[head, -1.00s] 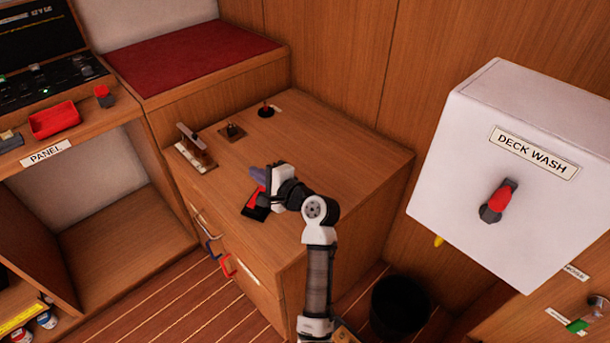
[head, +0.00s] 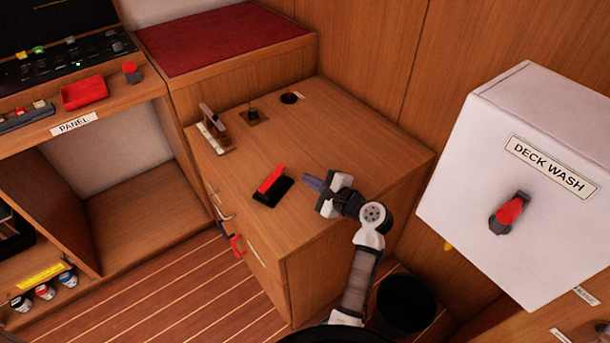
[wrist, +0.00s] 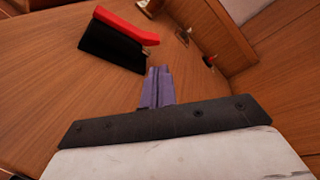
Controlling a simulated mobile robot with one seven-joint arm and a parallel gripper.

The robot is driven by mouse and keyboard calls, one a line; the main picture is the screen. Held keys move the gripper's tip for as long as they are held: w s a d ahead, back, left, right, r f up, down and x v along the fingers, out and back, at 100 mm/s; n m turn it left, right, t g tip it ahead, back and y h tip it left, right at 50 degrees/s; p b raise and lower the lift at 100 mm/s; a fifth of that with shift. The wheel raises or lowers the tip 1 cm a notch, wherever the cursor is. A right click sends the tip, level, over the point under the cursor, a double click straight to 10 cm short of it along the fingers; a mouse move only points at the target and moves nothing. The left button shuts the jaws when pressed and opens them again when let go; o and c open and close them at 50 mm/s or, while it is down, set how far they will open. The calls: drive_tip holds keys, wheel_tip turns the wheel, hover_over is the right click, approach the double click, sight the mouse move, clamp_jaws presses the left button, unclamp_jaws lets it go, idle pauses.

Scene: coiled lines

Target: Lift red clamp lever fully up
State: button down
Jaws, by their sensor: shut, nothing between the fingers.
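The red clamp lever (head: 271,179) sits on a black base (head: 273,192) on top of the wooden cabinet. In the head view the lever lies slanted close along its base. In the wrist view the red lever (wrist: 122,24) is at the upper left, above the black base (wrist: 112,47), with one end reaching past the base. My gripper (head: 313,182) is to the right of the clamp and apart from it. In the wrist view its purple fingers (wrist: 158,84) are together and empty, pointing past the right side of the base.
The wooden cabinet top (head: 350,135) has free room behind and right of the clamp. A lever fitting (head: 214,131) and small fittings stand at its back left. A white deck wash box (head: 520,150) is at the right. A black bin (head: 403,305) stands on the floor.

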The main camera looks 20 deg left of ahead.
sight(291, 178)
drive_tip(key=p+x, duration=0.1)
drive_tip(key=x, duration=0.7)
drive_tip(key=shift+w+a, duration=0.15)
drive_tip(key=shift+a, duration=0.05)
drive_tip(key=shift+r, duration=0.1)
